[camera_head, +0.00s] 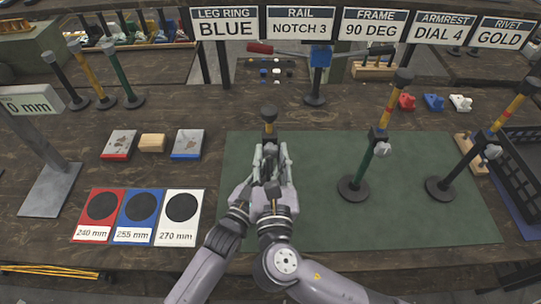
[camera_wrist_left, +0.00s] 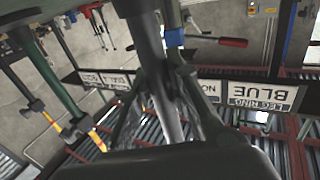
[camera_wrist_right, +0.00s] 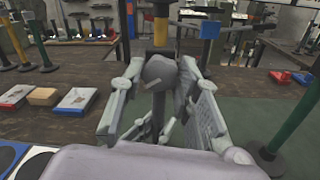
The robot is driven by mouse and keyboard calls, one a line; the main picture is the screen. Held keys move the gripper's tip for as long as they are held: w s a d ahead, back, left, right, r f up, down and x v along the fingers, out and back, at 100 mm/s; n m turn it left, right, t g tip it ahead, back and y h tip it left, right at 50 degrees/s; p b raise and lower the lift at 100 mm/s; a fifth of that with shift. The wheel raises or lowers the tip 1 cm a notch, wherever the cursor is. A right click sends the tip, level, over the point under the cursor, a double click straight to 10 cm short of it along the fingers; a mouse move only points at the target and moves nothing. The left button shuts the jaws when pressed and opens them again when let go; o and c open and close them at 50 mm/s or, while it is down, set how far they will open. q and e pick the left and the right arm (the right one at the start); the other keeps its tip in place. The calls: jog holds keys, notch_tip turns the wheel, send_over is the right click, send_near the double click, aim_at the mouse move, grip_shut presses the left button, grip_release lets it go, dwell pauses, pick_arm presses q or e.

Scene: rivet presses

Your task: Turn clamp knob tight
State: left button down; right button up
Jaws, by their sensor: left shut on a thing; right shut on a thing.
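The middle post, with a yellow section and dark top (camera_head: 269,116), stands upright at the mat's left side, its lower part hidden by my grippers. Its grey clamp knob (camera_wrist_right: 160,72) shows in the right wrist view. My right gripper (camera_head: 272,160) is shut on the knob, with a finger on either side. My left gripper (camera_wrist_left: 165,95) is shut on a grey post shaft (camera_wrist_left: 146,38) in the left wrist view; the exact contact is dark and partly hidden.
A label stand (camera_head: 50,190) is at far left. A black crate (camera_head: 520,165) is at right. The green mat (camera_head: 320,225) has free room.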

jog(key=shift+m, duration=0.4)
jog(key=shift+c, duration=0.4)
jog(key=m, duration=0.4)
jog(key=shift+m, duration=0.4)
jog(key=m, duration=1.1)
jog(key=shift+m, duration=0.4)
jog(key=m, duration=0.4)
jog(key=shift+m, duration=0.7)
jog(key=o, duration=1.2)
